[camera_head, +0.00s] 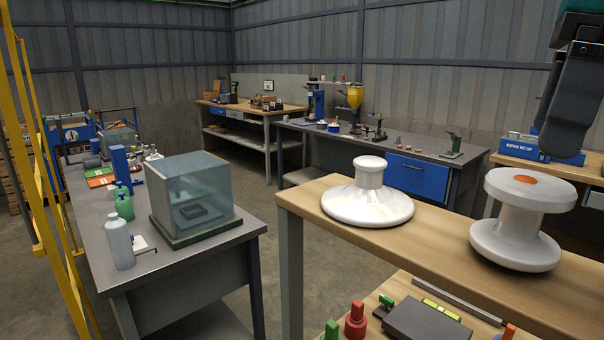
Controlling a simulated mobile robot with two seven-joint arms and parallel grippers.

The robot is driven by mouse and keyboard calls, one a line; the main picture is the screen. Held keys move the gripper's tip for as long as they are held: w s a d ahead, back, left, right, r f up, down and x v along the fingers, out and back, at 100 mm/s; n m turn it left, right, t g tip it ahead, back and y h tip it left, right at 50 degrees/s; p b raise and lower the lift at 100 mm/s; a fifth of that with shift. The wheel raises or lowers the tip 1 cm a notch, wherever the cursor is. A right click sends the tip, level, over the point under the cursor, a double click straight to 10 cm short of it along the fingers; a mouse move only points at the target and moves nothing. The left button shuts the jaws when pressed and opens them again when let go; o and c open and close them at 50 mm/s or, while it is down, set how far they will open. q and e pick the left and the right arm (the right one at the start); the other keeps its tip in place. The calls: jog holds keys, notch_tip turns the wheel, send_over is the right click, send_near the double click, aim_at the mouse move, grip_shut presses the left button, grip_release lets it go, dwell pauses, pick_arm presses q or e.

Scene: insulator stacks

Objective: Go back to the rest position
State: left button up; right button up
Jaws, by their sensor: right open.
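My right gripper (565,135), dark grey to black, hangs down at the upper right of the head view, above and a little behind the right insulator in the picture. It is open and holds nothing that I can see; the gap between its fingers is hard to make out. One white insulator (368,199) with a wide flared base and a narrow top stands upright on the wooden table (430,245). A second white insulator (517,222), spool-shaped with an orange spot on top, stands upright to its right, apart from it. My left gripper is not in view.
A lower shelf at the front holds a grey box (428,322) and red and green knobs. A grey bench (190,262) at left carries a glass case (190,195) and bottles. More benches stand along the back wall. Open floor lies between the benches. A yellow frame stands at far left.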

aim_at(521, 211)
jog(key=shift+w+a+f, duration=0.1)
jog(key=shift+a+f, duration=0.05)
jog(key=shift+f, duration=1.55)
jog(key=shift+w+a+f, duration=0.15)
jog(key=shift+f, duration=1.55)
jog(key=shift+w+a+f, duration=0.1)
jog(key=shift+a+f, duration=0.05)
jog(key=shift+f, duration=1.55)
jog(key=shift+r, duration=0.1)
jog(key=shift+s+d+r, duration=0.15)
jog(key=shift+d+r, duration=0.05)
jog(key=shift+r, duration=1.8)
jog(key=shift+s+d+r, duration=0.15)
jog(key=shift+r, duration=1.85)
jog(key=shift+s+d+r, duration=0.15)
jog(key=shift+d+r, duration=0.05)
jog(key=shift+r, duration=1.8)
jog(key=f, duration=0.8)
jog(key=w+a+f, duration=0.1)
jog(key=f, duration=0.3)
jog(key=shift+f, duration=0.1)
notch_tip(521, 211, up, 17)
